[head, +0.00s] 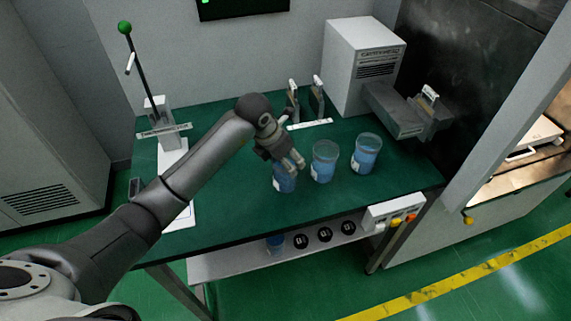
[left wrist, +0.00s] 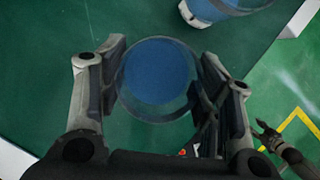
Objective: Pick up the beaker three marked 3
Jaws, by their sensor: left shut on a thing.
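Three clear beakers with blue liquid stand in a row on the green table. My left gripper (head: 290,163) is at the leftmost beaker (head: 284,183), its fingers at the upper part. In the left wrist view, this beaker (left wrist: 158,78) sits between the two fingers, and my left gripper (left wrist: 158,95) is shut on it. The middle beaker (head: 323,162) and the right beaker (head: 365,155) stand apart from the gripper. Their marks are too small to read. My right gripper (left wrist: 264,138) shows small at the lower right of the left wrist view; its jaw state is unclear.
A white box-shaped machine (head: 365,60) and a grey device (head: 405,112) stand at the back right. A stand with a green-topped rod (head: 140,80) is at the left. The table front is clear.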

